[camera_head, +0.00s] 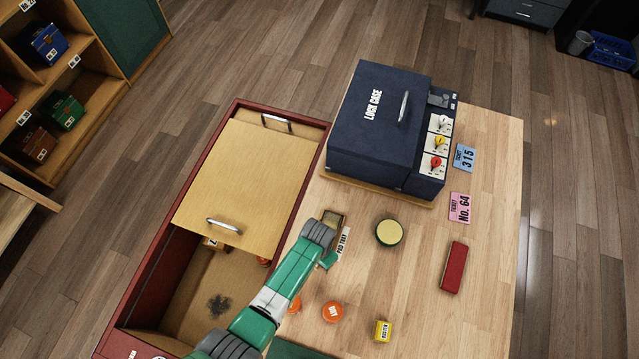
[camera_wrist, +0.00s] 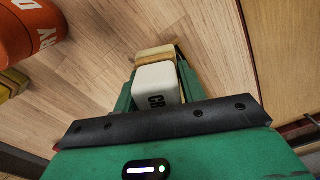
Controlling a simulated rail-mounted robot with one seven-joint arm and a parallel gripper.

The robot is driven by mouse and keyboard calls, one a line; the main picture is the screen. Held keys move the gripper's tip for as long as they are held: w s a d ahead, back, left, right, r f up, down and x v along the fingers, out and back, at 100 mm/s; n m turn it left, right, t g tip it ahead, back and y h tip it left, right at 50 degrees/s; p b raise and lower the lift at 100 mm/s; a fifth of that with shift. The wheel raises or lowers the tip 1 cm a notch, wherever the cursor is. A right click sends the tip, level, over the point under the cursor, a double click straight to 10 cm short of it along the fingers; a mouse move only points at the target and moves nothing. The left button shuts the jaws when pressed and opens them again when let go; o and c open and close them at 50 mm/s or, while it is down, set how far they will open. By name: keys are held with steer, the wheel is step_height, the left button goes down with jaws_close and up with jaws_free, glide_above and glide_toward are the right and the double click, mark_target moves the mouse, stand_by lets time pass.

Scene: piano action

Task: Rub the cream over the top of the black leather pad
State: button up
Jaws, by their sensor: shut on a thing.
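My gripper (camera_head: 328,261) is low over the left part of the light wood table, beside the white "PAD TRAY" label. In the wrist view my gripper (camera_wrist: 157,78) is shut on a white block (camera_wrist: 157,82) lettered "CR", with a tan end (camera_wrist: 154,54) past the fingertips. The arm hides this block in the head view. A small brass-coloured tray (camera_head: 334,217) lies just beyond my gripper, partly covered. A round dark-rimmed piece with a pale yellow top (camera_head: 389,232) lies to the right, apart from my gripper. I cannot tell whether it is the leather pad.
A dark blue lock case (camera_head: 375,125) stands at the back of the table. A red block (camera_head: 453,267) lies right, a yellow block (camera_head: 383,331) and orange round containers (camera_head: 332,312) in front. An open red-sided drawer (camera_head: 130,285) adjoins left.

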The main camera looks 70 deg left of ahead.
steer(key=shift+w+a+r+p, duration=0.1)
steer(key=shift+r+p, duration=2.8)
steer(key=shift+r, duration=1)
